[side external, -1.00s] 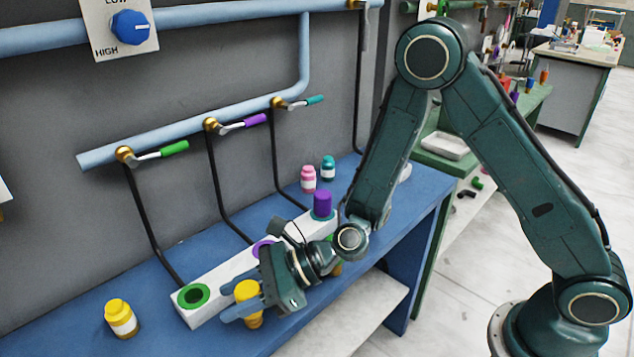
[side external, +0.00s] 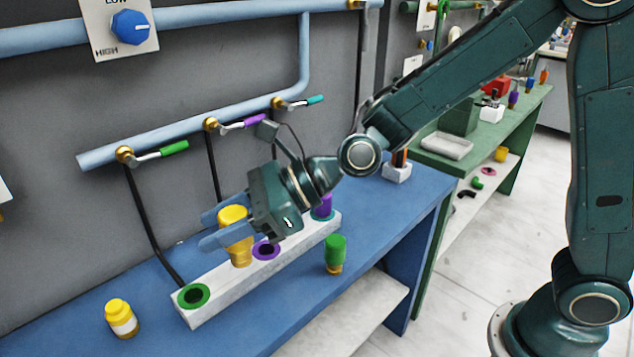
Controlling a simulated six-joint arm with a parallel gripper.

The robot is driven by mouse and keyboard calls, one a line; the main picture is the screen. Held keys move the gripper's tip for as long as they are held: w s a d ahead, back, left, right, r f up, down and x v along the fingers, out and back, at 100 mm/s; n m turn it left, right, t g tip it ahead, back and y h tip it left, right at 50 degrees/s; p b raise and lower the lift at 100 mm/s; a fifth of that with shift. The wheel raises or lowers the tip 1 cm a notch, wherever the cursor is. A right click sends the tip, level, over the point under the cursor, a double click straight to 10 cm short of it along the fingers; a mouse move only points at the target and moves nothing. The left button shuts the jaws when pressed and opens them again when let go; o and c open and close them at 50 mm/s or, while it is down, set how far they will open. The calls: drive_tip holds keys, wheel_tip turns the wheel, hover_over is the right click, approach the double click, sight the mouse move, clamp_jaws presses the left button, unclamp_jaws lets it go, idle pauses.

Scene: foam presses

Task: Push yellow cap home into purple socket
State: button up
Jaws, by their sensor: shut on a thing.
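My gripper (side external: 222,228) is shut on the yellow cap (side external: 234,217), with a blue finger on either side of it. The cap is close to upright, and its gold lower part hangs in front of the white block (side external: 216,301) in the picture. The purple socket (side external: 266,249) is a purple ring with a dark hole in the block's top, just right of the cap's lower end, and looks empty. I cannot tell the gap between the cap's lower end and the block.
On the block, a green-ringed socket (side external: 194,296) is at the near end and a purple cap (side external: 323,207) at the far end, partly behind my gripper. A green cap (side external: 335,250) stands in front. A yellow bottle (side external: 121,318) stands left on the blue bench (side external: 290,333).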

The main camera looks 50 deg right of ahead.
drive_tip(key=shift+r, duration=1.15)
drive_tip(key=w+d+f, duration=0.9)
drive_tip(key=w+d, duration=0.2)
drive_tip(key=shift+d+m+t, duration=0.3)
drive_tip(key=shift+d, duration=0.1)
drive_tip(key=shift+f, duration=2.8)
drive_tip(key=shift+f, duration=2.1)
drive_tip(key=o, duration=1.2)
